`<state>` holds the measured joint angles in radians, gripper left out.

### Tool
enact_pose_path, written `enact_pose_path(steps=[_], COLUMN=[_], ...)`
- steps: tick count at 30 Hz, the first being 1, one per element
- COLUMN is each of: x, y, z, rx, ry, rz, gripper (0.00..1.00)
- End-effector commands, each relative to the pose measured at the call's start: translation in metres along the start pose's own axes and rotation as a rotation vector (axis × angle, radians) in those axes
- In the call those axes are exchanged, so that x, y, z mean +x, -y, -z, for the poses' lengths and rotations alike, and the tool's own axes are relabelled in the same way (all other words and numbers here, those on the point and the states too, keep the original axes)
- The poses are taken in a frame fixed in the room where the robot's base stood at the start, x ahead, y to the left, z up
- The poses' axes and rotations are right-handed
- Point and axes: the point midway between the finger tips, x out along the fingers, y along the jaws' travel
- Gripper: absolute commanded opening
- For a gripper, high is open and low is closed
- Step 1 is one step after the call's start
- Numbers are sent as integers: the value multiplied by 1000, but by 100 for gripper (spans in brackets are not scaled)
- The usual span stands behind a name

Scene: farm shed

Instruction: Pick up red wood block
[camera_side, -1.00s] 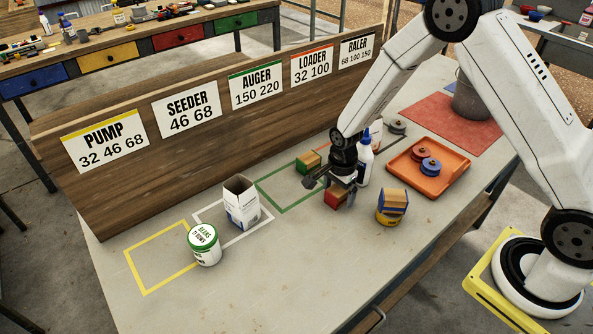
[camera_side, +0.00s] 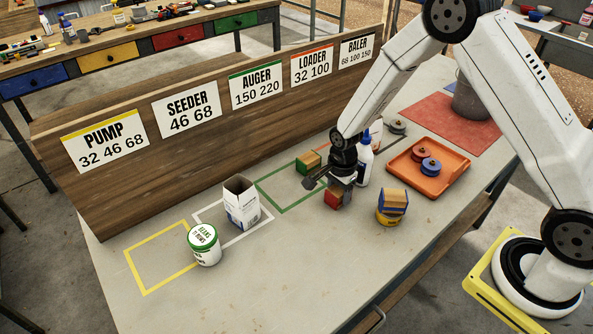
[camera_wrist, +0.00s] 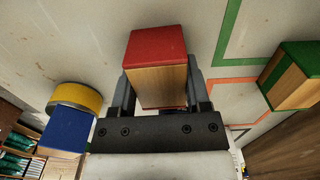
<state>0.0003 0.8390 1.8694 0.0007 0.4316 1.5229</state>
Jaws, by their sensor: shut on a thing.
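The red wood block (camera_side: 333,198), with a red face and bare wood sides, is between the fingers of my gripper (camera_side: 340,190) near the middle of the bench. In the wrist view the red wood block (camera_wrist: 158,62) sits between the two dark fingers of my gripper (camera_wrist: 158,92), which are shut on its sides. In the side view the gripper hides part of the block. I cannot tell whether the block touches the bench top.
A blue wood block (camera_side: 394,199) rests on a yellow tin (camera_side: 388,218) to the right. A green wood block (camera_side: 308,162) is behind left. A white bottle (camera_side: 364,163) stands close behind. An orange tray (camera_side: 428,167), open carton (camera_side: 242,203) and white tub (camera_side: 205,245) are around. The front bench is clear.

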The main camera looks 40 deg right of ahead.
Motion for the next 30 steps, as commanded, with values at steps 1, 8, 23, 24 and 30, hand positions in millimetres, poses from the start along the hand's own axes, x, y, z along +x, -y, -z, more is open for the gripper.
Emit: enact_pose_path(steps=[1, 8, 23, 24, 30], x=[0, -3, -44, -48, -72], y=[0, 0, -10, -14, -34], z=[0, 0, 0, -1, -2], rx=[0, 0, 0, 0, 0], ry=[0, 0, 0, 0, 0], rz=[0, 1, 0, 1, 1], gripper=[3, 2, 2, 2, 2])
